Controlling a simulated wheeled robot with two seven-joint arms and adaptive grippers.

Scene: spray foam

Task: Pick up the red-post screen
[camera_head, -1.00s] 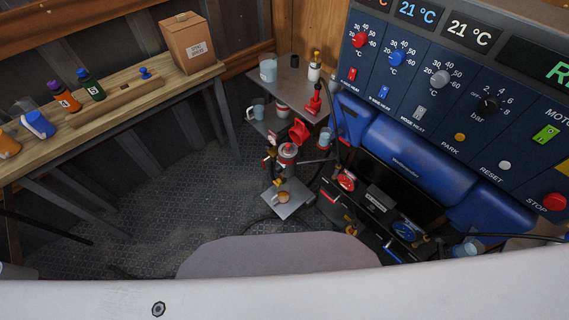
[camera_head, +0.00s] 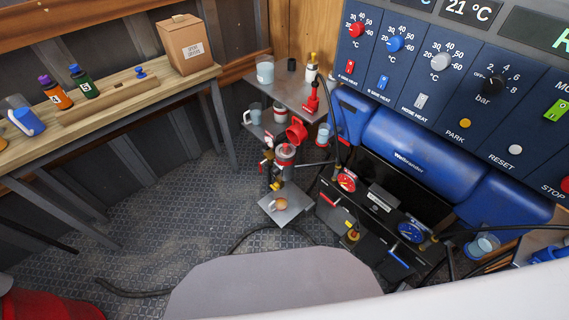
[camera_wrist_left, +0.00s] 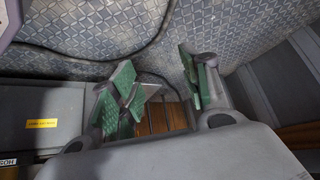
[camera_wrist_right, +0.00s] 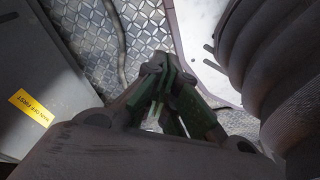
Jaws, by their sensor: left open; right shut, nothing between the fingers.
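No red-post screen can be made out for certain in any view. Neither gripper shows in the head view.
A wooden bench (camera_head: 130,88) with bottles and a cardboard box (camera_head: 188,43) stands left. A grey shelf (camera_head: 290,88) holds cups and red fittings. A hose (camera_head: 130,292) crosses the floor (camera_head: 170,215), mostly clear there. A control panel (camera_head: 460,75) stands right.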

